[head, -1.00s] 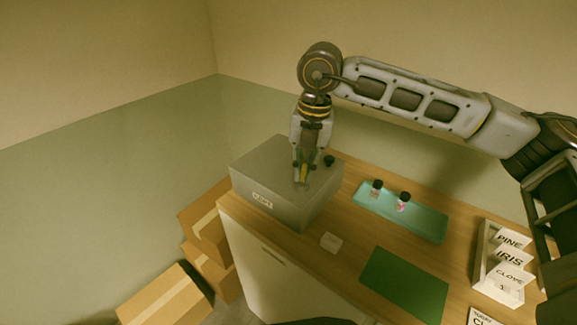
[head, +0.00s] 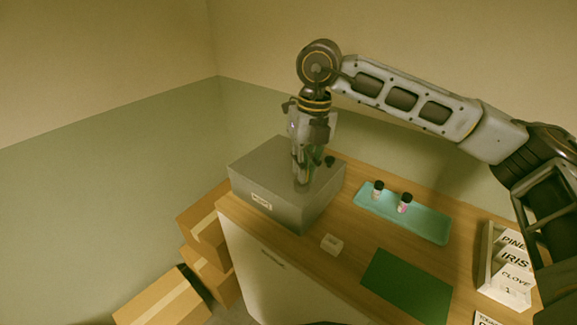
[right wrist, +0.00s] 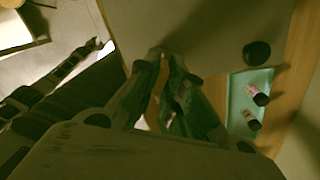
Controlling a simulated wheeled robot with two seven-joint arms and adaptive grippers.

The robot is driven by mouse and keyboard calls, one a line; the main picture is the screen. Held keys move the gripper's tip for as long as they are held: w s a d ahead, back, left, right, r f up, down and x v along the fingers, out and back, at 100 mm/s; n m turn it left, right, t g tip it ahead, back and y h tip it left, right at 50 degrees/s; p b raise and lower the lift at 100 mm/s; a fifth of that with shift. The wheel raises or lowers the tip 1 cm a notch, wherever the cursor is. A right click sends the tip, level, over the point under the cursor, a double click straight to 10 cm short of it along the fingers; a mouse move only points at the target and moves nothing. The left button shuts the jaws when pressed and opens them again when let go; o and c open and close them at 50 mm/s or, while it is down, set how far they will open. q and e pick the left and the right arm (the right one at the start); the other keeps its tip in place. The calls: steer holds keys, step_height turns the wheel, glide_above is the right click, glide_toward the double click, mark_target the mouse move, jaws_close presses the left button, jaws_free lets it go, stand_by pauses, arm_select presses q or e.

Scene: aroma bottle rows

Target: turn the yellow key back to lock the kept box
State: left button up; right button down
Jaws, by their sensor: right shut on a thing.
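The kept box is a grey metal box (head: 265,165) with a small label on its front, at the left end of the wooden counter. My right gripper (head: 302,180) points down onto the box top, its fingers closed at the lock spot. The yellow key is mostly hidden between the fingers in the head view. In the right wrist view a yellow-orange sliver, likely the key (right wrist: 156,82), shows between the green-lit fingers (right wrist: 162,56). How far the key is turned cannot be told. A black knob (head: 330,161) stands on the box top beside the gripper. My left gripper is out of view.
A teal tray (head: 425,229) with two black-capped bottles lies right of the box. A rack with name cards (head: 513,265) stands at right. Cardboard boxes (head: 168,299) stand on the floor at left.

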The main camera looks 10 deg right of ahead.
steer(key=shift+s+a+f+n+b, duration=0.1)
steer(key=shift+n+b, duration=0.15)
steer(key=shift+n, duration=1.15)
steer(key=shift+f+n+b, duration=0.1)
steer(key=shift+n+b, duration=0.1)
steer(key=shift+n, duration=1.2)
steer(key=c, duration=1.5)
jaws_free()
steer(key=shift+r, duration=0.15)
steer(key=shift+r, duration=0.15)
steer(key=shift+r+p, duration=0.35)
steer(key=shift+r, duration=0.1)
steer(key=shift+r+p, duration=1.65)
steer(key=shift+r, duration=1.35)
steer(key=shift+r, duration=0.25)
